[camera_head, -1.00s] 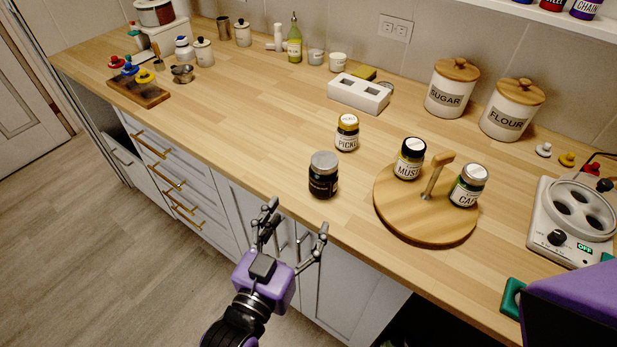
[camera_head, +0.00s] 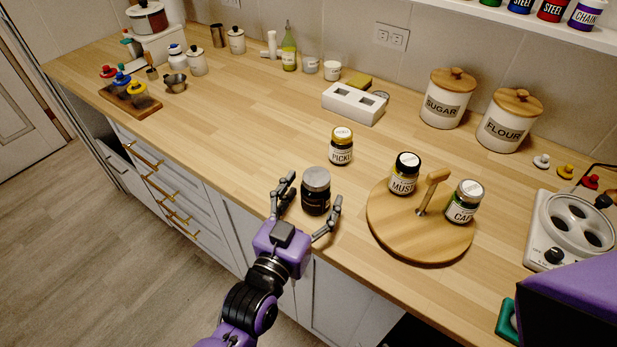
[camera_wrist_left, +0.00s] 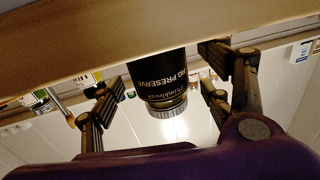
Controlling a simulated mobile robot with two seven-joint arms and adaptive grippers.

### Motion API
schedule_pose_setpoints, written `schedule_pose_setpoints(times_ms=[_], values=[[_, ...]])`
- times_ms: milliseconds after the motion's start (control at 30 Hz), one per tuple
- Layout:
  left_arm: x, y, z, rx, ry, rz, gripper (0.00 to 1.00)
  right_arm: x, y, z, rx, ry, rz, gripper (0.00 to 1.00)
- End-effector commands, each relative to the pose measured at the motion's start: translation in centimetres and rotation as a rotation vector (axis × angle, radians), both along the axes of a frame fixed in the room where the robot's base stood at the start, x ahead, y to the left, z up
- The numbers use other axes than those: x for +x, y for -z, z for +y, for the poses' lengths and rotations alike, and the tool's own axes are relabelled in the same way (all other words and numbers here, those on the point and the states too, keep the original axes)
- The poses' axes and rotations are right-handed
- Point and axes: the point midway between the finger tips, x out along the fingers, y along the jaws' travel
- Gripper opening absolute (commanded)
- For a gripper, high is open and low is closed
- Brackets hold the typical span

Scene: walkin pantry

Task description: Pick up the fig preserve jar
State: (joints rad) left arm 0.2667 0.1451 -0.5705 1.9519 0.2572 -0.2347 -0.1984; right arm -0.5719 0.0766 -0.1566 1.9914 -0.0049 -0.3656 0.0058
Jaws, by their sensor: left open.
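The fig preserve jar (camera_head: 316,192) is dark with a silver lid and stands upright near the counter's front edge. In the left wrist view, which is upside down, the jar (camera_wrist_left: 160,80) shows the words "FIG PRESERVE" and sits between the fingers. My left gripper (camera_head: 308,206) is open, with one finger on each side of the jar. In the left wrist view a gap shows between the jar and the left-hand finger of the gripper (camera_wrist_left: 158,98); whether the other finger touches is hard to tell. My right gripper is not seen.
A pickle jar (camera_head: 341,147) stands just behind. To the right, a round wooden turntable (camera_head: 419,243) with an upright handle bears a mustard jar (camera_head: 404,174) and another jar (camera_head: 463,202). A white block with holes (camera_head: 354,104) lies farther back. The counter left of the jar is clear.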

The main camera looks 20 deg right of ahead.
Motion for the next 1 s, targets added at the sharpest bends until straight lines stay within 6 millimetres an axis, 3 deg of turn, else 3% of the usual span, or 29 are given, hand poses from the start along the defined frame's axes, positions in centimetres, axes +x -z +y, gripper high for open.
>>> schedule_pose_setpoints(times_ms=[133,433,900,1000], values=[[1.5,-0.2,-1.2,-0.003,0.0,-0.002,0.71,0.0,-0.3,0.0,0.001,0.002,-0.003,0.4],[1.7,0.0,-1.5,-0.001,0.0,0.001,0.7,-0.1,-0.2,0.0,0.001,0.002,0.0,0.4],[1.7,0.0,-1.5,-0.001,0.0,0.001,0.08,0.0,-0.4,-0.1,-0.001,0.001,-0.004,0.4],[1.7,-0.2,-1.5,-0.003,0.0,-0.002,0.06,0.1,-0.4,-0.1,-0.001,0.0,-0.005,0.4]])
